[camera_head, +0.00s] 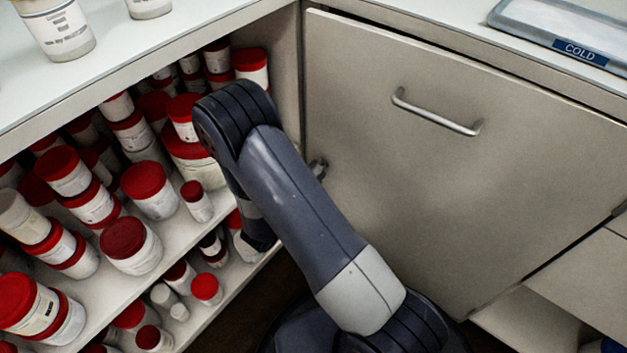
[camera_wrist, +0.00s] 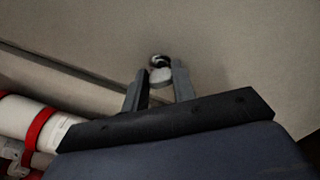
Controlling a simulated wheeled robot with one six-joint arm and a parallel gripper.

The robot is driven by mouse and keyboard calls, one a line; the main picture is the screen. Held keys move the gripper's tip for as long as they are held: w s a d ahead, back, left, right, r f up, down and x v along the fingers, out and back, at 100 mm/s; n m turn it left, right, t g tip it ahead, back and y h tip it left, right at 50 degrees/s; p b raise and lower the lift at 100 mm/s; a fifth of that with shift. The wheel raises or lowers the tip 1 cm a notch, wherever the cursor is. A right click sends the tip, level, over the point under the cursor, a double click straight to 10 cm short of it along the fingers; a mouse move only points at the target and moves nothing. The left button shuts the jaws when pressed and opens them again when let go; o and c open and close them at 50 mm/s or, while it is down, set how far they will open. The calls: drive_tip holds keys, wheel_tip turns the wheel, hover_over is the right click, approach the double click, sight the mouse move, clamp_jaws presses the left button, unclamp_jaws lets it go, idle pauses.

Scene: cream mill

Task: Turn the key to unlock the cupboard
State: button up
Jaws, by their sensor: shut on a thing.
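The cupboard door (camera_head: 460,190) is a pale grey-beige panel with a metal bar handle (camera_head: 436,112) near its top, and it looks closed. A small metal lock with the key (camera_head: 318,168) shows at the door's left side, partly hidden by my arm. In the wrist view the round lock (camera_wrist: 159,61) is on the door face, and the key's pale round head (camera_wrist: 161,76) is in front of it. My gripper (camera_wrist: 160,80) is shut on the key's head, one finger on each side. The key's exact turn is too small to tell.
Open shelves (camera_head: 215,212) at the left hold several white jars with red lids, close beside my arm. A worktop (camera_head: 420,25) runs above the cupboard, with a tray labelled COLD (camera_head: 570,40). Drawers (camera_head: 585,275) are at the lower right.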

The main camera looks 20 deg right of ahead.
drive_tip(key=shift+f+m+b, duration=0.15)
drive_tip(key=shift+m+b, duration=3)
drive_tip(key=shift+m, duration=1.05)
drive_tip(key=o, duration=1)
drive_tip(key=p+v, duration=0.3)
drive_tip(key=v, duration=0.8)
drive_tip(key=shift+d, duration=0.1)
